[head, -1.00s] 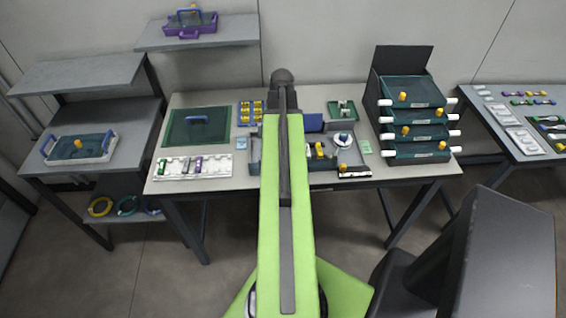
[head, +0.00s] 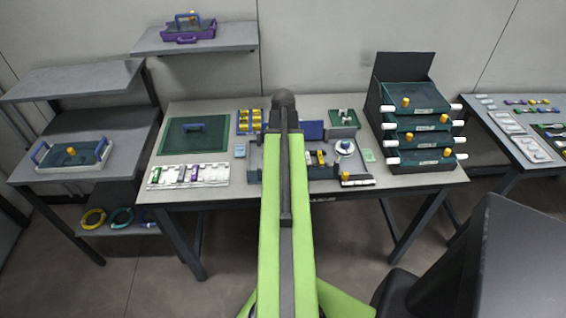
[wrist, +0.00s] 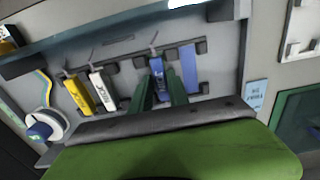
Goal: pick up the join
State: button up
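In the wrist view, a small dark blue piece (wrist: 157,67) with a thin fibre at its upper end lies in a grey tray (wrist: 75,60). I take it for the join, but cannot be sure. My gripper (wrist: 161,84) has its two green fingers apart, one on each side of this piece. No clear grip on it shows. A yellow piece (wrist: 78,94) and a white piece (wrist: 102,91) lie to its left, and a flat blue strip (wrist: 188,68) just to its right. In the head view my arm hides the gripper and this part of the tray.
A white spool (wrist: 45,125) sits left in the wrist view. In the head view, a green mat (head: 190,138) and white rack (head: 158,177) lie left on the table, and stacked green drawers (head: 420,122) stand right. Shelves (head: 60,120) stand farther left.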

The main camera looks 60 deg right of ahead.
grip_shut()
jog(key=shift+r, duration=0.1)
jog(key=shift+r+p, duration=0.25)
jog(key=shift+p, duration=0.15)
notch_tip(320, 180, up, 4)
jog(key=p, duration=0.3)
jog(key=shift+f+p, duration=0.15)
jog(key=shift+p, duration=0.15)
jog(key=s+r+p, duration=0.6)
jog(key=s, duration=0.5)
jog(key=shift+s+d+r+p, duration=0.25)
jog(key=shift+s+d+p, duration=0.05)
jog(key=shift+d, duration=0.15)
